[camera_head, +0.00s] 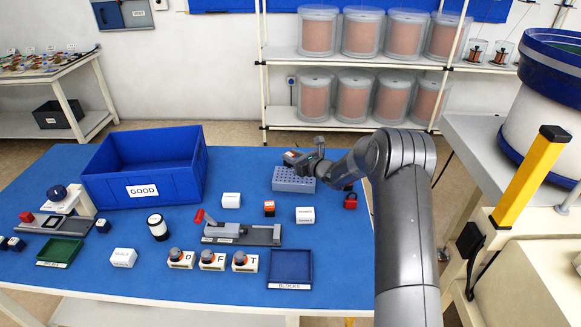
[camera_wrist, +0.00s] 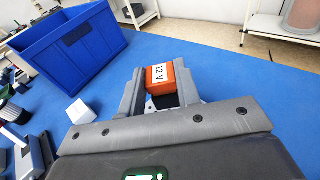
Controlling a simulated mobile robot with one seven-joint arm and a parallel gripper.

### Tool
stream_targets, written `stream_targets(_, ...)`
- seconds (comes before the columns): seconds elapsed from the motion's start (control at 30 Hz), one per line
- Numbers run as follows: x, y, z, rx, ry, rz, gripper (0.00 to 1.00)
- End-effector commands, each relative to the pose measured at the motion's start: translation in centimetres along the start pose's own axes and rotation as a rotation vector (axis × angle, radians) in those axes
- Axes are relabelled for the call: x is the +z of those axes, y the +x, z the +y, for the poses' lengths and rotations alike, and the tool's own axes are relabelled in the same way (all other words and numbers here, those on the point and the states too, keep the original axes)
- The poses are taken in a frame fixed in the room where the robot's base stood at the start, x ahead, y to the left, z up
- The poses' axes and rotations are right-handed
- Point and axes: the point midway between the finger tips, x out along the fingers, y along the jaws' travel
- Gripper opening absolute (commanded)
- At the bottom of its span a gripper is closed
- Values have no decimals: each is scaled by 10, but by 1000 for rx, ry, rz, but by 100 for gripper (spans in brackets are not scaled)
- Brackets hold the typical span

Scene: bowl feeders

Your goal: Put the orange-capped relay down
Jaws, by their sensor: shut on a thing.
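The orange-capped relay (camera_wrist: 182,75), with a white label reading 12 V, sits between the two fingers of my gripper (camera_wrist: 160,88) in the wrist view. The fingers are shut on its sides, and a dark part shows below the cap. In the head view my gripper (camera_head: 294,157) is at the back of the blue table, at the grey block with holes (camera_head: 292,181). The relay is hardly visible there, and I cannot tell whether it touches the block. Another small block with an orange-red top (camera_head: 269,208) stands on the table in front.
The blue GOOD bin (camera_head: 142,188) stands to the left. A white block (camera_head: 231,200), a white labelled block (camera_head: 305,214), a grey clamp fixture (camera_head: 243,234), a red padlock-like item (camera_head: 350,201) and a blue BLOCKS tray (camera_head: 290,267) are nearby. Bare table lies between them.

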Motion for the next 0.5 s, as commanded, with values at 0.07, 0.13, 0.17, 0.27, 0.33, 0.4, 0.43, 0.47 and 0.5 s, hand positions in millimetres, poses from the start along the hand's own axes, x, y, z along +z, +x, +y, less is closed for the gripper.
stream_targets(0.07,-4,6,3,1,-1,1,7)
stream_targets(0.13,-5,9,4,0,-1,1,7)
stream_targets(0.17,-7,9,4,0,0,1,7)
stream_targets(0.27,-18,11,4,-1,2,3,7)
stream_targets(0.33,-28,12,4,0,1,3,7)
stream_targets(0.4,-39,14,4,1,1,2,7)
stream_targets(0.43,-42,14,4,0,1,2,7)
stream_targets(0.47,-43,15,4,0,0,2,7)
stream_targets(0.5,-44,15,4,-1,0,1,7)
